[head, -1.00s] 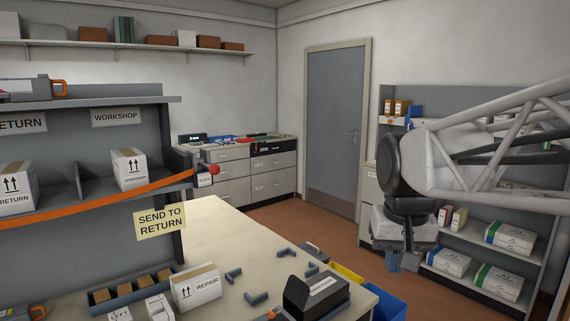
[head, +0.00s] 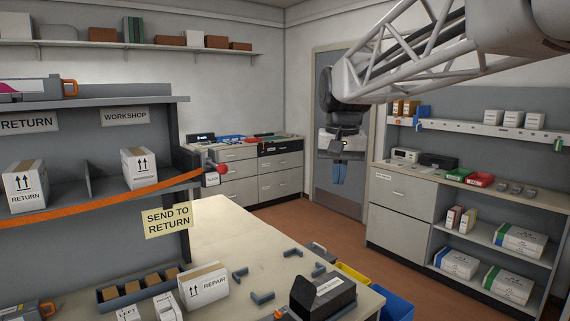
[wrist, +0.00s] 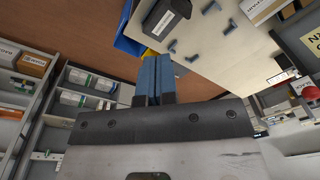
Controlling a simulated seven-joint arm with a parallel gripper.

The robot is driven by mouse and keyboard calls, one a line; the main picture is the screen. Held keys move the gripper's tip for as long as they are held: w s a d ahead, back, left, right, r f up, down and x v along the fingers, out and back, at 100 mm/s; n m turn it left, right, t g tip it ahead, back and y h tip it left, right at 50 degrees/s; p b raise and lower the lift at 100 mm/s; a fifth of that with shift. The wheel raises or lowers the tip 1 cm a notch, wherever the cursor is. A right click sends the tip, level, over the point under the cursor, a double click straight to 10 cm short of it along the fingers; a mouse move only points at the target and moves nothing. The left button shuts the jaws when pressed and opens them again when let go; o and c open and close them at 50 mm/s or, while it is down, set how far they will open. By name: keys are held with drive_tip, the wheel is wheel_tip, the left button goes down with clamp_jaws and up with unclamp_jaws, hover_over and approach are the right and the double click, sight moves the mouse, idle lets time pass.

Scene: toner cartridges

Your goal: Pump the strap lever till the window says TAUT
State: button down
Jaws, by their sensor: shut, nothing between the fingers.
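An orange strap (head: 100,199) runs across the front of the left shelf unit. At its right end is a grey tensioner with a red-knobbed lever (head: 221,169). A small white window (head: 211,179) sits just below and left of the knob; its lettering is too small to read surely. The red knob also shows at the right edge of the wrist view (wrist: 303,88). My gripper (head: 339,174) hangs with blue fingers pointing down, to the right of the lever and well apart from it. In the wrist view its fingers (wrist: 158,72) are together and empty.
The pale workbench (head: 225,235) carries a REPAIR box (head: 205,288), a dark cartridge (head: 322,297) and grey brackets. A SEND TO RETURN sign (head: 167,220) hangs below the strap. Boxes stand on the shelf behind the strap. The space between gripper and lever looks clear.

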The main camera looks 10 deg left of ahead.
drive_tip(key=w+a+r, duration=0.4)
drive_tip(key=w+a, duration=0.5)
drive_tip(key=g, duration=0.2)
approach(222, 164)
drive_tip(key=shift+w+a+n+h, duration=0.15)
drive_tip(key=shift+a+n+h, duration=0.15)
drive_tip(key=shift+n, duration=0.1)
drive_tip(key=shift+f, duration=0.25)
drive_tip(key=shift+s+d+f, duration=0.1)
drive_tip(key=shift+s+f, duration=0.05)
drive_tip(key=shift+f, duration=1.5)
drive_tip(key=shift+s+f, duration=0.2)
drive_tip(key=shift+f, duration=1.45)
drive_tip(key=shift+f, duration=0.1)
